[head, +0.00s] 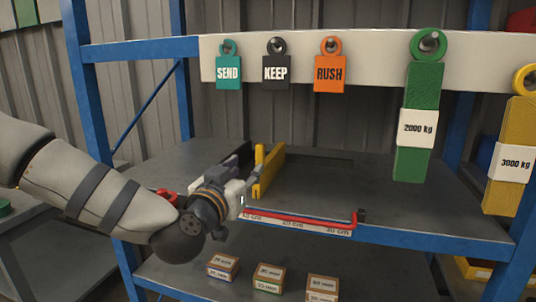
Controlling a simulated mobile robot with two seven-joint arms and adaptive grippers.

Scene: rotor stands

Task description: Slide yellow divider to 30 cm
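The yellow divider (268,168) stands upright on the middle shelf, running from the front edge toward the back. A red rail (300,216) runs along the shelf's front edge above a white scale (292,224), whose right label appears to read 30 cm. The divider is near the left part of the visible scale, well left of that label. My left gripper (252,183) is at the divider's front end, on its left side. Its fingers overlap the divider in view, and I cannot tell whether they grip it. My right gripper is out of view.
A dark upright panel (238,160) stands left of the divider. The shelf (330,185) right of it is clear. Tags and green (418,90) and yellow (510,135) weights hang above; small boxes (269,278) sit below.

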